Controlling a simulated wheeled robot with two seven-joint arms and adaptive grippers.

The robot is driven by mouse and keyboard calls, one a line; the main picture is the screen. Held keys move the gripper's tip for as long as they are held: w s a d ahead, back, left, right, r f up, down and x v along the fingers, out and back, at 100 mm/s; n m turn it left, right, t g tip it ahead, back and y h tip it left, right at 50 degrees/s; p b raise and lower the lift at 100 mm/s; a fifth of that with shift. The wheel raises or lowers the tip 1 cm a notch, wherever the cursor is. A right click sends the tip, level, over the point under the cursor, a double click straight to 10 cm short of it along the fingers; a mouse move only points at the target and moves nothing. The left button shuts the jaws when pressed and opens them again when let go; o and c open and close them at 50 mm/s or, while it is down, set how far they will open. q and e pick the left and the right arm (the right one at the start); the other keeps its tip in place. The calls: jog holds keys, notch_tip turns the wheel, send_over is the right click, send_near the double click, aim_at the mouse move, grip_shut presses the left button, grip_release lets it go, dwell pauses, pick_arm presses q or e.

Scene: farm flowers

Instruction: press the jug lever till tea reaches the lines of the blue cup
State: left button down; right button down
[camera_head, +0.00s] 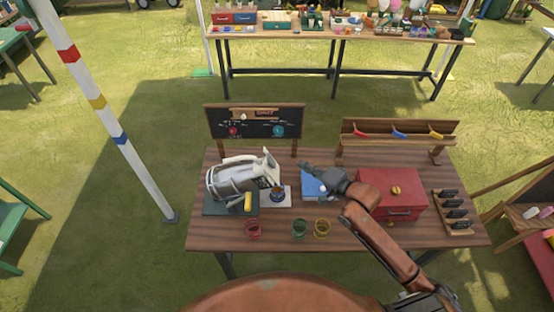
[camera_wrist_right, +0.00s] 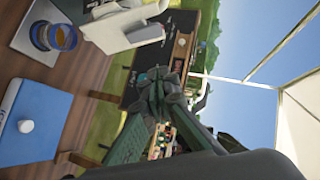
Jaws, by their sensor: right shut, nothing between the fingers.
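The white-and-grey jug (camera_head: 235,180) sits tilted on a dark stand at the left of the table, its dark-marked end toward the right. A yellow piece (camera_head: 248,202) shows at its lower front; I cannot tell whether it is the lever. The blue cup (camera_head: 278,195) stands on a pale plate by the jug's right end. In the right wrist view the cup (camera_wrist_right: 62,37) has a blue band and a yellowish ring; its tea level is unclear. My right gripper (camera_head: 304,166) is shut and empty, right of the jug and apart from it. My left gripper is out of view.
A chalkboard (camera_head: 255,122) and wooden rack (camera_head: 398,131) stand behind.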

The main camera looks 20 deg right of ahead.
jog(key=p, duration=0.2)
send_near(270, 155)
jog(key=w+d, duration=0.1)
jog(key=w, duration=0.3)
jog(key=shift+w+a+f+p, duration=0.15)
jog(key=shift+a+f, duration=0.15)
jog(key=shift+a, duration=0.3)
jog(key=shift+w+a+f+p, duration=0.1)
jog(key=shift+w+a+f, duration=0.15)
jog(key=shift+a, duration=0.3)
jog(key=shift+w+a+f+p, duration=0.1)
jog(key=shift+a+f, duration=0.25)
jog(key=shift+a, duration=0.25)
